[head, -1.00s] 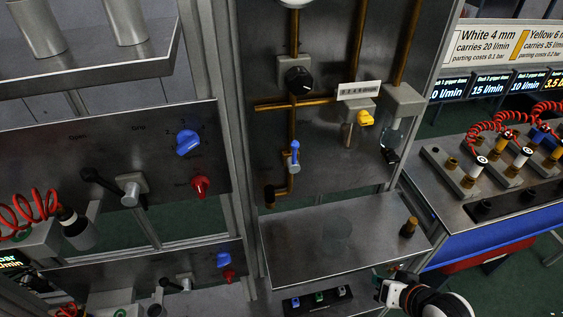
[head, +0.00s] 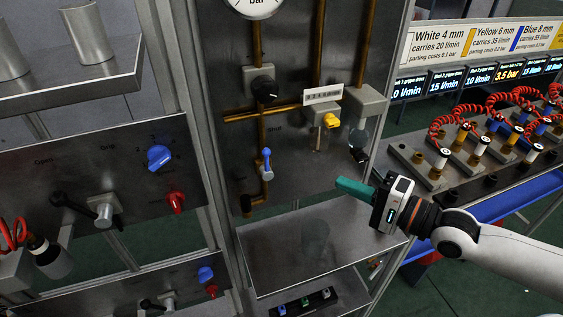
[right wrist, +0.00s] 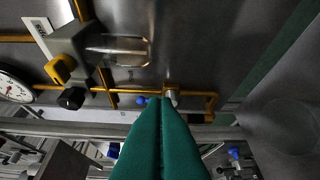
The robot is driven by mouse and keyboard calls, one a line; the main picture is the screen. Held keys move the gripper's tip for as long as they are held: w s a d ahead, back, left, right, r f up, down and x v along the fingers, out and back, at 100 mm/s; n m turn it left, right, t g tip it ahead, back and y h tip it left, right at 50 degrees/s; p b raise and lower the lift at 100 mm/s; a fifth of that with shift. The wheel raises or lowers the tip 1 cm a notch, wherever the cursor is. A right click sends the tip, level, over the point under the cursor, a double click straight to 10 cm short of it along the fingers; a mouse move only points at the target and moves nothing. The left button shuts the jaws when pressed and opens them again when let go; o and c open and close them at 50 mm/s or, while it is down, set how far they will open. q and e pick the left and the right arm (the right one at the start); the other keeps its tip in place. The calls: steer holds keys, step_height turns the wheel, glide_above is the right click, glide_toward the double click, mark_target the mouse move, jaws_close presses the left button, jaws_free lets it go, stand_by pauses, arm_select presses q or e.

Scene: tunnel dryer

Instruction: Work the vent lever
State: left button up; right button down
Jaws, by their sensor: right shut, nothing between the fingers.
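No label reading "vent" is legible. A small lever with a blue handle (head: 266,163) hangs on the brass pipe of the upright steel panel. A black lever (head: 72,206) sticks out to the left from a grey hub on the left panel. My right gripper (head: 340,183) is shut and empty, its teal fingers pointing left toward the steel panel, right of the blue-handled lever and apart from it. In the right wrist view its fingertips (right wrist: 160,100) lie close together, with a small blue part (right wrist: 140,102) just beyond them. My left gripper is not in view.
A steel shelf (head: 290,245) juts out below the panel, under the fingers. A yellow knob (head: 331,121) and a black knob (head: 266,90) sit above. Blue (head: 159,156) and red (head: 176,202) knobs are on the left panel. A bench with red coiled hoses (head: 460,112) stands right.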

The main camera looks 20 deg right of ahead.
mark_target(266, 163)
steer(key=shift+w+a+r+y, duration=0.1)
steer(key=shift+r+y, duration=0.2)
steer(key=shift+r, duration=0.4)
steer(key=shift+w, duration=0.1)
steer(key=s+a+p+x, duration=0.1)
steer(key=p+x, duration=0.3)
steer(key=x, duration=0.8)
steer(key=shift+a, duration=0.85)
